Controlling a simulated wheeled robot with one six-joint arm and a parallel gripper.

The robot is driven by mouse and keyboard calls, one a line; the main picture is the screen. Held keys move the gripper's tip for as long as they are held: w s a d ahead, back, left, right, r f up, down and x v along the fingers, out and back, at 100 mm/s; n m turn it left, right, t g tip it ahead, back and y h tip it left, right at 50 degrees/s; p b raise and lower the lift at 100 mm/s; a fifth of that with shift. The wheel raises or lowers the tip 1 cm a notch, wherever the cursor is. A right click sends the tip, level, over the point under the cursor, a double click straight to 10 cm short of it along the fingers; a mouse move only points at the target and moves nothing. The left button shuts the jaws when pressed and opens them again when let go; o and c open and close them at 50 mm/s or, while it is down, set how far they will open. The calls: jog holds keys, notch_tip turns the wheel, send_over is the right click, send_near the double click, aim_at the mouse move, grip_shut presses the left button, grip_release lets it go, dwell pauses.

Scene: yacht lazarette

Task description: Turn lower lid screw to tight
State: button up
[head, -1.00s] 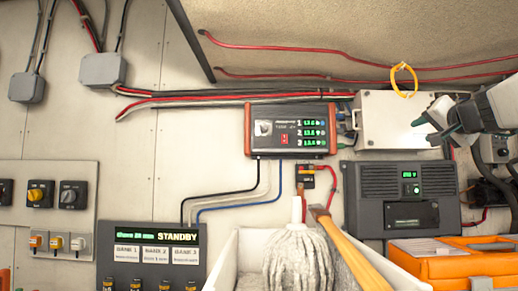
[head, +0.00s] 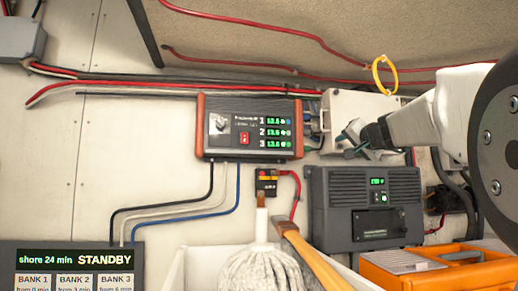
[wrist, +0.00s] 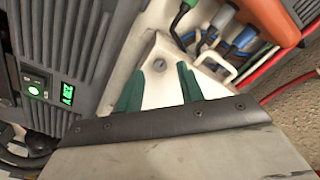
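The white box (head: 340,104) is mounted on the wall right of the red charger. Its lid shows in the wrist view (wrist: 161,93), with one corner pointing up in the picture. I cannot tell whether the fingertips touch the lid. In the head view, my gripper (head: 350,140) is in front of the box's lower part and hides some of it.
The dark grey unit (head: 340,205) is close below the box. The red charger (head: 250,128) and its plugged cables are close left. A yellow ring (head: 384,75) hangs above. A mop (head: 262,262), a wooden handle (head: 310,246) and an orange case (head: 455,268) are below.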

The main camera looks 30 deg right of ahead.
jog(key=shift+x, duration=0.9)
grip_shut()
